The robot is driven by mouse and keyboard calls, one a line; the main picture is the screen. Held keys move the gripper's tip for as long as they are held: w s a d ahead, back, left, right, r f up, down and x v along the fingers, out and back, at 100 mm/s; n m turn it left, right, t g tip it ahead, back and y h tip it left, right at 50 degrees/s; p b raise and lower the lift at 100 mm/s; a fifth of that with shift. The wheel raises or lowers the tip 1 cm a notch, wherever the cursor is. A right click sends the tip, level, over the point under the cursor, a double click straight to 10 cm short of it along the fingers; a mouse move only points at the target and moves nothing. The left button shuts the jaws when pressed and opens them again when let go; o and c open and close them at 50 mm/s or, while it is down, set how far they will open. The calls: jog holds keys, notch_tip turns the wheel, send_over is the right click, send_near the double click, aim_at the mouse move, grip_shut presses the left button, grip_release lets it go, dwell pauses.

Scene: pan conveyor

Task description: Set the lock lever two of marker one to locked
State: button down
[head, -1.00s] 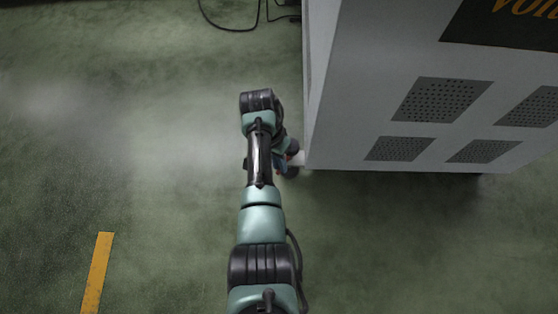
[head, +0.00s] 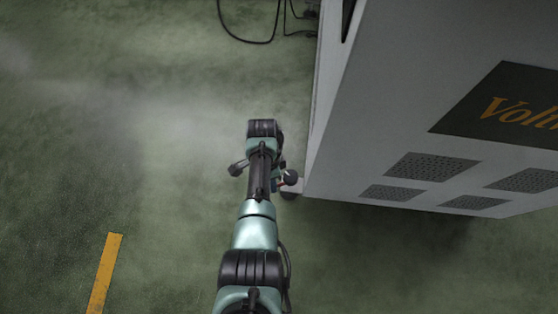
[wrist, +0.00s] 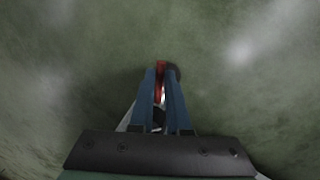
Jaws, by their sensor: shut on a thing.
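The grey machine (head: 385,110), with dark lettering panel and vents, stands at the right in the head view. At its near lower corner is a dark caster wheel (head: 291,177), partly hidden by my arm. In the wrist view a red lever (wrist: 160,82) lies between the blue fingers of my gripper (wrist: 163,76), which is shut on it. Which way the lever is set cannot be told. In the head view my gripper is mostly hidden by my arm beside the caster.
Black cables (head: 250,38) lie on the floor at the top, by the machine's far side. A yellow floor stripe (head: 104,272) is at lower left. The machine's side wall is close to my wrist on the right.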

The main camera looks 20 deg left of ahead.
jog(key=shift+w+a+m+y+b, duration=0.15)
jog(key=shift+w+m, duration=0.25)
jog(key=shift+m, duration=0.5)
jog(key=shift+w+a+m+y+b, duration=0.1)
jog(key=shift+w+m+b, duration=0.2)
jog(key=shift+m, duration=0.6)
jog(key=shift+w+a+m+y+b, duration=0.15)
jog(key=shift+w+m, duration=0.3)
jog(key=shift+m, duration=0.45)
jog(key=shift+w+d, duration=0.1)
jog(key=c, duration=0.9)
grip_release()
jog(key=shift+r, duration=0.1)
notch_tip(320, 180, up, 13)
jog(key=w+p, duration=0.2)
jog(key=p, duration=0.7)
jog(key=shift+w+f, duration=0.2)
